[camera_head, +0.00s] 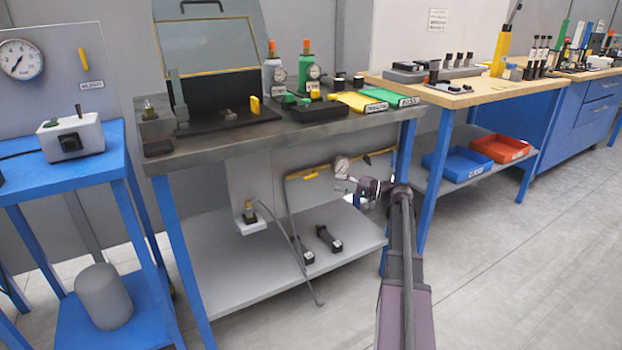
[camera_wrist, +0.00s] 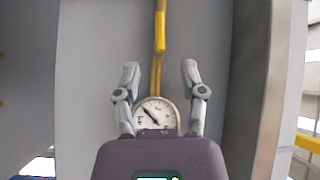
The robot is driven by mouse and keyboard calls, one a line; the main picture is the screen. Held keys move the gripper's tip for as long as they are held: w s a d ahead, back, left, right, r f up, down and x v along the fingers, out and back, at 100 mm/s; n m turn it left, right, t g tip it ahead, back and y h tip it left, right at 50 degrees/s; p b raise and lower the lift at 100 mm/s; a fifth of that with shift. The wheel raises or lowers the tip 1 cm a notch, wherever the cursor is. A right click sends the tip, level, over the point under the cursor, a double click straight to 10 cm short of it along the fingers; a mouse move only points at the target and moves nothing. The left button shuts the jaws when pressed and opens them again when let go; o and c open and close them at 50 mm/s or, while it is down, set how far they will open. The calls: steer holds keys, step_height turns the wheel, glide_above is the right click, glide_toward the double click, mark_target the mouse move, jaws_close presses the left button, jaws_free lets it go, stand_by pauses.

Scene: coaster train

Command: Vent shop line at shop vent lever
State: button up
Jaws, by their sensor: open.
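A yellow line (camera_head: 310,174) with a round white pressure gauge (camera_head: 341,165) runs along the grey panel under the metal workbench. In the wrist view a bright yellow bar (camera_wrist: 160,32), perhaps the vent lever, lies above the gauge (camera_wrist: 154,113); no label on it is readable. My gripper (camera_head: 347,185) is under the bench by the gauge. In the wrist view its two fingers (camera_wrist: 160,70) stand apart, with the thinner yellow line showing between them. Nothing is held. I cannot tell whether either finger touches the line.
The bench top (camera_head: 185,150) overhangs my gripper, and the grey lower shelf (camera_head: 255,280) lies below. A hose (camera_head: 290,235) hangs at left, near two black-handled tools (camera_head: 328,238). A blue bench leg (camera_head: 408,155) stands close on the right. The floor (camera_head: 530,270) at right is clear.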

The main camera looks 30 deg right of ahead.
mark_target(311, 176)
steer(key=x, duration=1)
steer(key=shift+d, duration=0.1)
jaws_close()
